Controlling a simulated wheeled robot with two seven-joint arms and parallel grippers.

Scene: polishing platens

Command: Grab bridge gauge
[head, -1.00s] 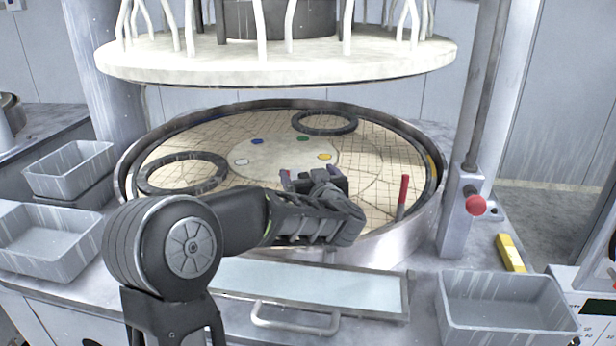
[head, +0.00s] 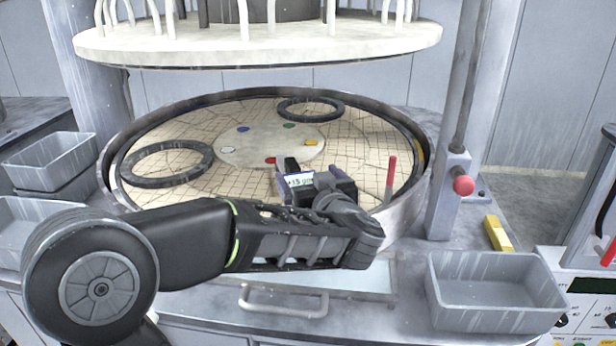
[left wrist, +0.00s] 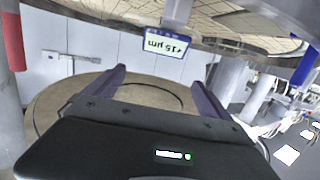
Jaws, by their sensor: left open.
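The bridge gauge shows by its small screen (head: 299,181), which reads +15 µm. It is on the near part of the round tiled platen (head: 360,150), and my left gripper hides much of it. My left gripper (head: 297,186) is at the gauge, in front of it in the head view. In the left wrist view the gauge screen (left wrist: 166,44) appears upside down, beyond and between the spread fingertips of my left gripper (left wrist: 166,72). The jaws are open with nothing between them. I cannot tell whether they touch the gauge. My right gripper is not in view.
Two dark rings (head: 168,163) (head: 311,108) lie on the platen. A red upright rod (head: 391,178) stands at its right rim. A white upper plate (head: 260,45) hangs above. Grey bins (head: 495,285) (head: 50,160) and a yellow block (head: 497,233) sit around it.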

